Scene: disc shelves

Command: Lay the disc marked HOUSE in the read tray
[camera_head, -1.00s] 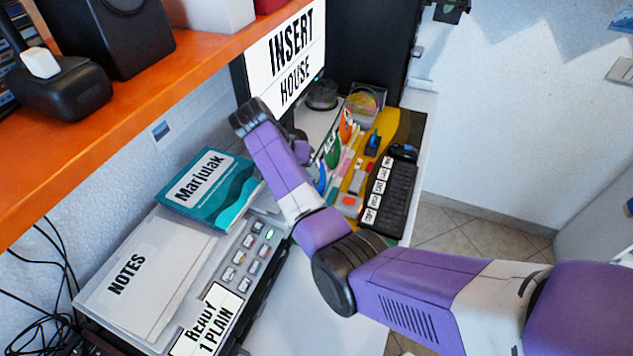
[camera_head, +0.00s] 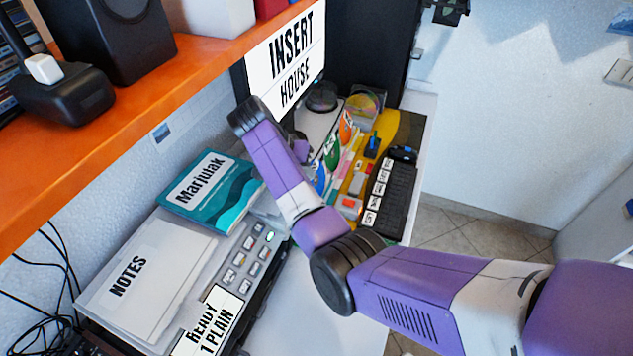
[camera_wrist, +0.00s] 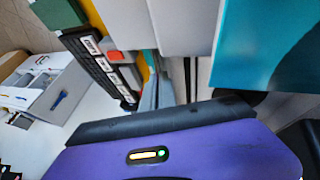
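A screen (camera_head: 287,60) reads INSERT and HOUSE. A long black rack (camera_head: 392,190) on the desk carries a row of small white labels. I cannot pick out the disc marked HOUSE or the read tray. In the head view my arm reaches in from the right over the desk and hides its own end. In the wrist view my purple hand fills the bottom. Two thin dark bars stand above it, and I cannot tell if they are my fingers.
An orange shelf (camera_head: 150,100) hangs over the left. A clear disc holder (camera_head: 366,101) stands behind the rack.

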